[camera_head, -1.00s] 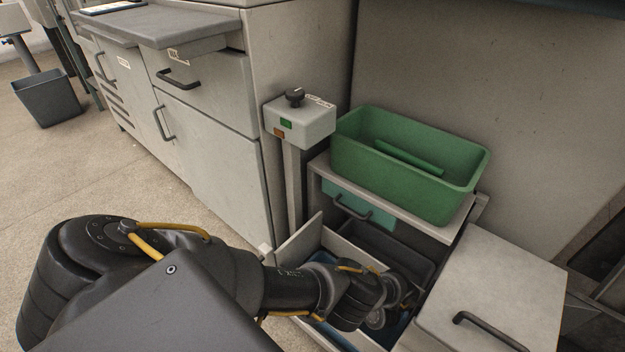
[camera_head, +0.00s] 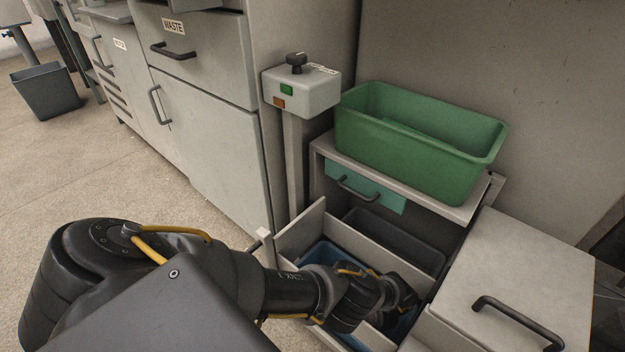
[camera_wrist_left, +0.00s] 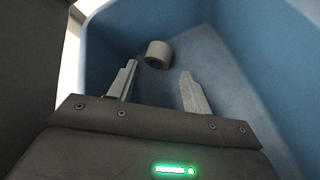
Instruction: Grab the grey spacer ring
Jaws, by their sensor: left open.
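The grey spacer ring (camera_wrist_left: 158,54) lies on the floor of a blue bin (camera_wrist_left: 235,100), seen in the left wrist view. It is a short, thick ring with a dark hole. My left gripper (camera_wrist_left: 157,83) is open, its two fingers inside the bin. The ring is just beyond the fingertips, between their lines and nearer the left finger; nothing is between the fingers. In the head view, my left arm reaches into the open drawer, and the gripper (camera_head: 402,300) partly hides the blue bin (camera_head: 325,256). The ring cannot be seen there. My right gripper is not in view.
The open drawer (camera_head: 300,228) has raised walls and a dark tray (camera_head: 400,240) behind the blue bin. A green bin (camera_head: 420,165) stands on the shelf above. A control box (camera_head: 302,92) on a post is at the left, a handled lid (camera_head: 525,275) at the right.

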